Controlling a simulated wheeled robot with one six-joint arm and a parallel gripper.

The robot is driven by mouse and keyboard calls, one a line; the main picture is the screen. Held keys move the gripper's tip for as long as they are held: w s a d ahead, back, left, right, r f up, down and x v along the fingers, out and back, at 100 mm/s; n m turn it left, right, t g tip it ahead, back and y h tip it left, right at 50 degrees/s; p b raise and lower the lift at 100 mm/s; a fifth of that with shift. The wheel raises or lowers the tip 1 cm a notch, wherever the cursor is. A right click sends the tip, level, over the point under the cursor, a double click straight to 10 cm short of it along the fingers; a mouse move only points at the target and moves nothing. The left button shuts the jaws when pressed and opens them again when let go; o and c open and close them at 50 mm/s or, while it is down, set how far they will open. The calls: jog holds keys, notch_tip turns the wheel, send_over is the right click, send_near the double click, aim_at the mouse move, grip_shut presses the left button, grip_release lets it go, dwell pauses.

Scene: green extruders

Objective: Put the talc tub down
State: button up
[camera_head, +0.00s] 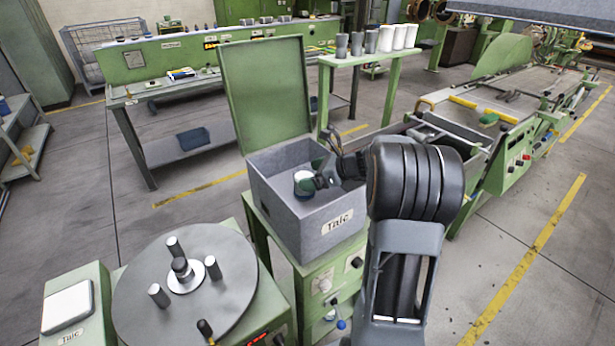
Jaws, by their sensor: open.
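The talc tub (304,184) is a small green tub with a white top. My gripper (322,180) reaches into the box from the right and is just beside the tub's right side. Its jaws are open; the exact gap between fingers and tub is too small to tell.
The box's green lid (264,95) stands open behind it. A round grey turntable (185,290) with upright pegs is at front left, beside a white pad (68,306) on a "Talc" stand. A green table (372,57) with several cups stands behind.

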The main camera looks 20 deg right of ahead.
jog(key=v, duration=1)
jog(key=shift+s+b, duration=0.15)
jog(key=shift+b, duration=0.2)
